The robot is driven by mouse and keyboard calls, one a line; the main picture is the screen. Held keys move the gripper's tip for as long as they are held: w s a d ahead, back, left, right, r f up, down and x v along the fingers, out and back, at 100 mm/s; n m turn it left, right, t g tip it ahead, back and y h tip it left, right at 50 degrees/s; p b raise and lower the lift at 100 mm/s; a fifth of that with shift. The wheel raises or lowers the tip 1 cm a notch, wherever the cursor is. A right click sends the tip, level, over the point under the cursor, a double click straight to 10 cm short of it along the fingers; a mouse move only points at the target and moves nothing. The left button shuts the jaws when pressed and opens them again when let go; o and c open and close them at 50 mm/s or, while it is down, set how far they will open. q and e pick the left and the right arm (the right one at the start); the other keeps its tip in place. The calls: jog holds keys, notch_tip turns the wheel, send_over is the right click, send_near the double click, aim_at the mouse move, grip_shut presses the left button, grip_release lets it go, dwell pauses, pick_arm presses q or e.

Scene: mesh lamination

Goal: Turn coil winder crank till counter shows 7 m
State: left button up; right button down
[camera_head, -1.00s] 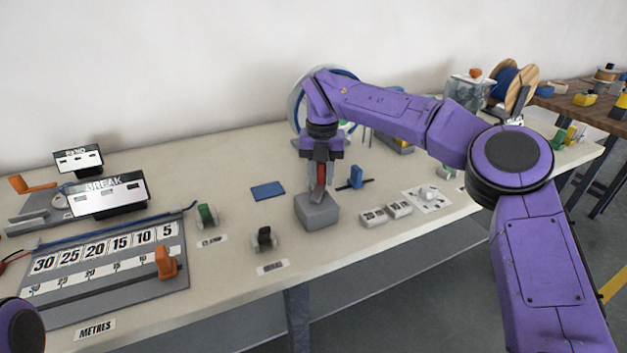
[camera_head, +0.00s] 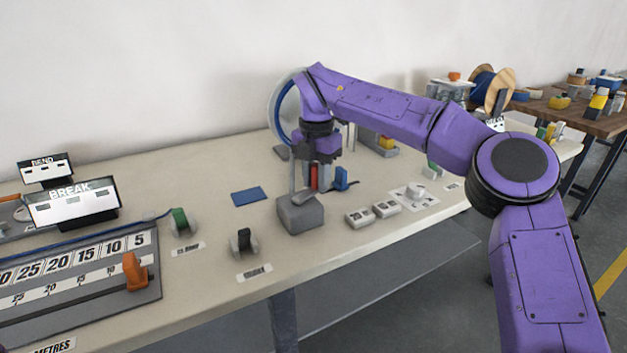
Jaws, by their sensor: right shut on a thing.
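A grey block (camera_head: 300,214) stands on the workbench near its front edge, with a thin upright grey post on it. My right gripper (camera_head: 314,180) points down just above and right of this block. It is shut on a red handle (camera_head: 314,176), whose lower end is mostly covered by the fingers. Behind my right arm a large wheel (camera_head: 284,112) with a blue rim shows partly; the arm hides the rest. I cannot read any metre counter here. My left gripper is out of view.
A METRES scale board (camera_head: 75,300) with an orange slider (camera_head: 134,271) lies at left, near the BREAK box (camera_head: 72,207). Green (camera_head: 181,223) and black (camera_head: 245,243) small parts, a blue pad (camera_head: 249,196) and white blocks (camera_head: 372,213) surround the grey block. A cable spool (camera_head: 492,90) stands behind right.

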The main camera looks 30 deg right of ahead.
jog(key=shift+s+f, duration=0.1)
jog(key=shift+f, duration=0.1)
jog(key=c, duration=1)
grip_release()
notch_tip(320, 180, up, 11)
jog(key=p, duration=0.3)
jog(key=shift+f, duration=0.1)
